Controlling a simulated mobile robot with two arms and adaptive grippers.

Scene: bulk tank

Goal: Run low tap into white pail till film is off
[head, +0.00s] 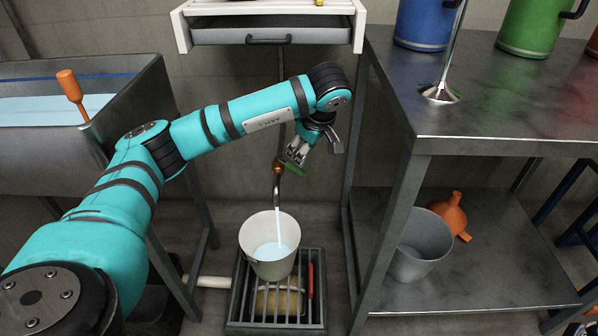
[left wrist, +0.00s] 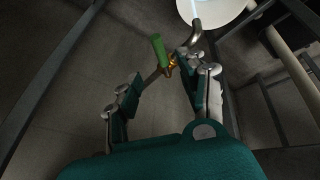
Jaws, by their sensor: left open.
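The low tap's green handle (head: 295,169) sits on a pipe with a curved spout (head: 277,190). A pale bluish stream (head: 279,225) runs from the spout into the white pail (head: 254,257), which stands upright on a floor grate and holds pale liquid. My left gripper (head: 297,152) is open just above the handle. In the left wrist view its fingers (left wrist: 163,85) are spread, with the green handle (left wrist: 158,48) and brass valve (left wrist: 170,63) beyond and between them. The pail (left wrist: 228,14) is cut off at the top there. My right gripper is not in view.
The floor grate (head: 238,309) lies under the pail. A steel tank (head: 88,140) with an orange-handled tool (head: 72,88) is at left. A steel bench (head: 480,120) is at right, with a grey bucket (head: 421,248) and orange funnel (head: 447,216) on its lower shelf.

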